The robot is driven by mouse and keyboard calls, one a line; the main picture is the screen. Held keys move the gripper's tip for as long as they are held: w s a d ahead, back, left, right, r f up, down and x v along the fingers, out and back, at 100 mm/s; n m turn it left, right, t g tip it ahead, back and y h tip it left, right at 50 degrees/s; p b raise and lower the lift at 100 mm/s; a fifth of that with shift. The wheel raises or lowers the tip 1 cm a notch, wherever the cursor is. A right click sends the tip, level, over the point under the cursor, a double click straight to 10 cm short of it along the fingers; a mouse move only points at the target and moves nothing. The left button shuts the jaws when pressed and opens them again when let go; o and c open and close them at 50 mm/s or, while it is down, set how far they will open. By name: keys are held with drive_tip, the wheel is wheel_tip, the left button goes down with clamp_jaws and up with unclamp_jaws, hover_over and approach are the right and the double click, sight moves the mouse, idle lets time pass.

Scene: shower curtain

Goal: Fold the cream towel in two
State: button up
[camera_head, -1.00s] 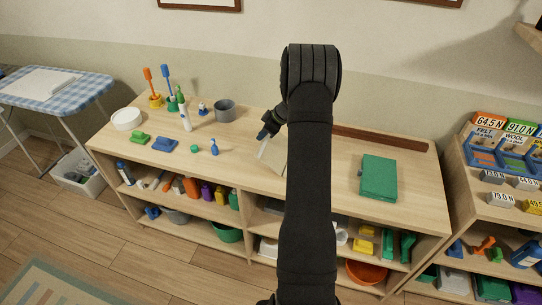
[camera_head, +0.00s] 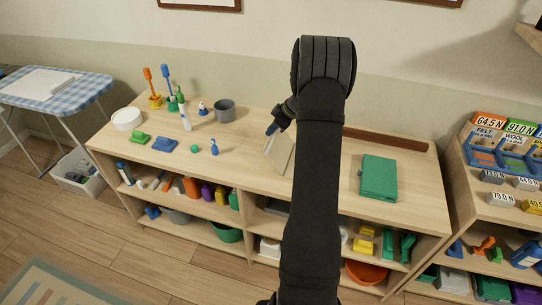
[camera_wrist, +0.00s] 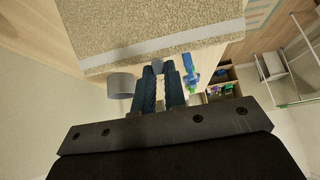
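The cream towel (camera_head: 280,152) is on the wooden shelf top in the head view, partly hidden behind my arm. Its near-left part stands up as a tilted pale flap reaching to my gripper (camera_head: 271,130). The towel's far right side is hidden by my arm.
Bare wood lies between bottle and towel.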

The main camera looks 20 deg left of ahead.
drive_tip(key=shift+d+r, duration=0.35)
drive_tip(key=shift+d, duration=0.25)
drive_tip(key=shift+d+r, duration=0.3)
drive_tip(key=shift+d, duration=0.25)
drive_tip(key=d, duration=0.2)
drive_tip(key=shift+d+r, duration=0.3)
drive_tip(key=shift+r, duration=0.05)
drive_tip(key=shift+a, duration=0.15)
drive_tip(key=shift+a+f, duration=0.2)
drive_tip(key=shift+a, duration=0.4)
drive_tip(key=shift+a+f, duration=0.15)
drive_tip(key=shift+a, duration=0.45)
